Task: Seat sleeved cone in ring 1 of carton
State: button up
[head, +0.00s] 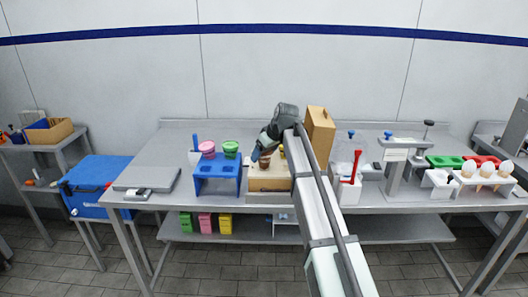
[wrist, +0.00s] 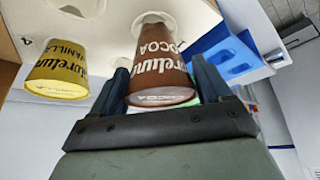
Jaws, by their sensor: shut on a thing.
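A brown sleeved cone marked cocoa (wrist: 162,68) stands between the fingers of my gripper (wrist: 160,88) in the wrist view. My gripper is shut on it. In the head view my gripper (head: 263,154) is over the carton (head: 268,184), with the brown cone (head: 265,163) beneath it. In the wrist view the cone's narrow end is at a round ring in the carton's pale top (wrist: 190,18). I cannot tell how deep it sits. A yellow cone marked vanilla (wrist: 57,72) stands in the carton beside it, apart from my fingers.
A blue stand (head: 218,171) with pink (head: 207,149) and green (head: 231,149) cups is left of the carton. A tall tan box (head: 320,132) stands behind it to the right. A white container (head: 350,190) with a red-handled tool is farther right. The bench's front left is partly clear.

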jog(key=shift+f, duration=1.1)
jog(key=o, duration=1)
jog(key=shift+o, duration=0.2)
jog(key=v, duration=1.3)
jog(key=shift+d+r, duration=0.15)
jog(key=shift+r, duration=0.2)
jog(key=shift+s, duration=0.1)
